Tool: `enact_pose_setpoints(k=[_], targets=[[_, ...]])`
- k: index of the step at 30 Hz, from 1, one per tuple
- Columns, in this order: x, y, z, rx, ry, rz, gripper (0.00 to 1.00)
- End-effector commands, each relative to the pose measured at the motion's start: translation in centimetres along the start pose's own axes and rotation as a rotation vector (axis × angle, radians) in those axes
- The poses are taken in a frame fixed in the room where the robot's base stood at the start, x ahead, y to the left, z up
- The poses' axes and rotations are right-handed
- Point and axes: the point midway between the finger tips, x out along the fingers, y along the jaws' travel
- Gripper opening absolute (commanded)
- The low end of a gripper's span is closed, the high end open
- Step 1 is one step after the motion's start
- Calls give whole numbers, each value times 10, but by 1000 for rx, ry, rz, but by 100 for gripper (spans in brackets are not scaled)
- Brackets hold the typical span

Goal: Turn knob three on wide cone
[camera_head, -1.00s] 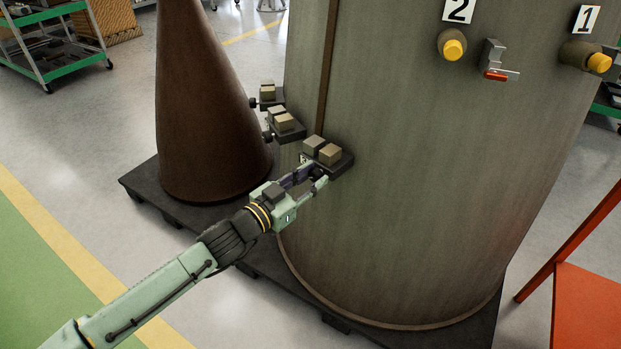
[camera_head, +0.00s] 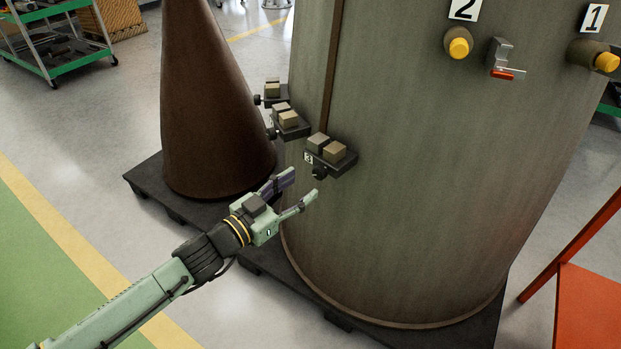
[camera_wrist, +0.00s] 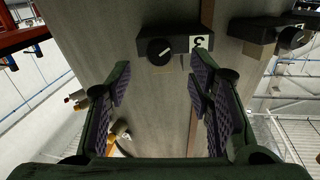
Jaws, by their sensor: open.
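The wide cone (camera_head: 430,200) is a large grey-green body filling the middle and right of the head view. Knob three (camera_head: 320,172) is a small black knob under a dark block unit with a plate marked 3 (camera_head: 308,158), low on the cone's left side. In the wrist view the knob (camera_wrist: 160,52) is a round black dial with a slanted white line, beside the upside-down 3 plate (camera_wrist: 201,43). My gripper (camera_head: 300,188) is open and empty, just below and left of the knob, apart from it. In the wrist view the knob shows between and beyond the fingers.
Similar block units (camera_head: 290,120) sit higher up the cone's left edge. A narrow brown cone (camera_head: 215,110) stands on the dark pallet (camera_head: 150,185) at left. Yellow knobs (camera_head: 459,48) and a red-tipped lever (camera_head: 505,73) are higher right. An orange stand (camera_head: 588,310) is at lower right.

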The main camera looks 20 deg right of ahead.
Motion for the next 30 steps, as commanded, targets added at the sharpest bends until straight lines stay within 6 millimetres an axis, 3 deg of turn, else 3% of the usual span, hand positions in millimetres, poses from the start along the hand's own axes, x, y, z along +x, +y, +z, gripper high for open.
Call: enact_pose_setpoints(k=[6,11,27,30], targets=[[-43,0,0,1,-2,-1,48],[-59,0,0,0,0,0,48],[-63,1,0,0,1,2,48],[-58,1,-9,23,17,7,48]])
